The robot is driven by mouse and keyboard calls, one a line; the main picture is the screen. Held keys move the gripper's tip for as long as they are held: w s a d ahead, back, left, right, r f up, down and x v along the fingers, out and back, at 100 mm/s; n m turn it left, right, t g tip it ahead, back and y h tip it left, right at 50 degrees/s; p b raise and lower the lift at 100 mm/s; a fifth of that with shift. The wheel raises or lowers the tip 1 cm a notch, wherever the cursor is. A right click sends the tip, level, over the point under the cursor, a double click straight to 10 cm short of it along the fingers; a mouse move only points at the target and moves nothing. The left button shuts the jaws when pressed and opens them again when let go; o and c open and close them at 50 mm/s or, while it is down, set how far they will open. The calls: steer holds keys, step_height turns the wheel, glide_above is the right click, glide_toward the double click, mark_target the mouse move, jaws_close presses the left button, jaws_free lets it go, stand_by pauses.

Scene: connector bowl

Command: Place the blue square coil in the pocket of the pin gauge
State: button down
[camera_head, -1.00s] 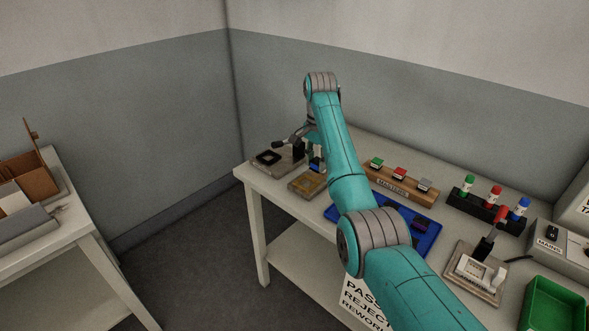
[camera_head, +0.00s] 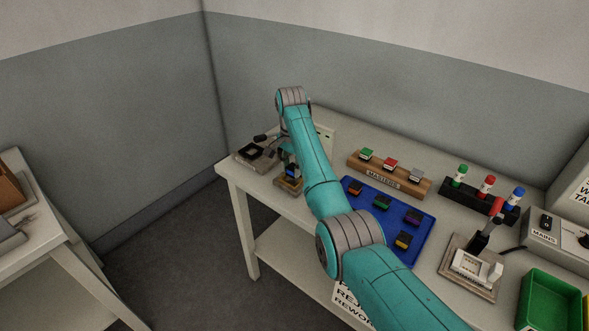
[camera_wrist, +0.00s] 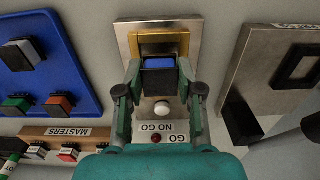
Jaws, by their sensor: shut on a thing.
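The blue square coil (camera_wrist: 159,63) is held between the fingertips of my gripper (camera_wrist: 159,75) in the wrist view. My gripper is shut on it. The coil shows at the brass-coloured pocket of the pin gauge (camera_wrist: 122,38), within its frame as seen from the wrist; I cannot tell whether it is above the pocket or down in it. The gauge has a white button, a red lamp and GO and NO GO labels. In the head view the coil (camera_head: 292,171) and my gripper (camera_head: 287,160) are over the gauge (camera_head: 287,188), partly hidden by my arm.
A metal fixture with a black square frame (camera_head: 252,151) stands left of the gauge. To the right are a blue tray (camera_head: 413,218) with several coils, the wooden MASTERS block (camera_head: 388,178), a lever fixture (camera_head: 470,268), marker pens and a green bin (camera_head: 550,300).

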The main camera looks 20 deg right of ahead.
steer(key=shift+f, duration=0.65)
steer(key=c, duration=0.7)
jaws_free()
steer(key=shift+f, duration=0.1)
steer(key=shift+c, duration=0.2)
